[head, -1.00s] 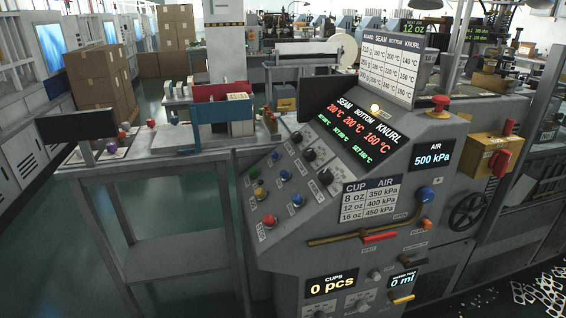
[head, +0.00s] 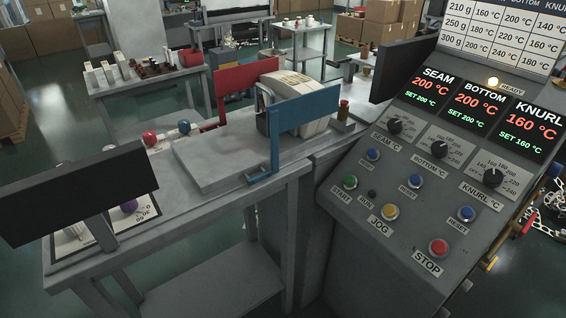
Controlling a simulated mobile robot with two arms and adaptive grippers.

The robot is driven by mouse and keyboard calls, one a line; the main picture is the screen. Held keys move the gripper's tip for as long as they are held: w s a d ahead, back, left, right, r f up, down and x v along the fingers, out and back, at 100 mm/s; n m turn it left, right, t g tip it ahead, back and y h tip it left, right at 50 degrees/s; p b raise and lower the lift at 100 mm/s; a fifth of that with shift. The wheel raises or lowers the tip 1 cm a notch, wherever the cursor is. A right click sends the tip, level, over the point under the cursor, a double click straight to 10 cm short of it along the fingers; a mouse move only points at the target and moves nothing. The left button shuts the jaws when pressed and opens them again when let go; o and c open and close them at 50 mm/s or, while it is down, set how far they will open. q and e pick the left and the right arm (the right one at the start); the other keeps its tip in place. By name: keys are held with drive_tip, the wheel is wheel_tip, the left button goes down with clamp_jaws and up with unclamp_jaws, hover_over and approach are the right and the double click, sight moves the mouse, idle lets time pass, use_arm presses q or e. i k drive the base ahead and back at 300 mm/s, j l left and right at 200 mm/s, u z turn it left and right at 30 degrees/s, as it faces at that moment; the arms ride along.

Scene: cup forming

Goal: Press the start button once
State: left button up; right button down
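The green start button (head: 350,182) is on the sloped grey control panel (head: 330,205), at its left side, with a START label below it. A small dark RUN lamp, the yellow jog button (head: 389,211) and the red stop button (head: 438,247) lie to its right and lower. Three blue reset buttons and three black knobs sit above. The displays (head: 466,110) read 200, 200 and 160 °C, matching their set values. The READY lamp (head: 492,82) glows. Neither of my grippers shows in the head view.
A grey table (head: 110,245) with a dark screen (head: 75,192), a red panel (head: 247,88) and a blue bracket (head: 300,113) stands left of the panel. A side table with small items and cardboard boxes (head: 386,25) are behind. Nothing covers the panel's buttons.

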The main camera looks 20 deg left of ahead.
sight(348, 180)
drive_tip(key=j, duration=1.4)
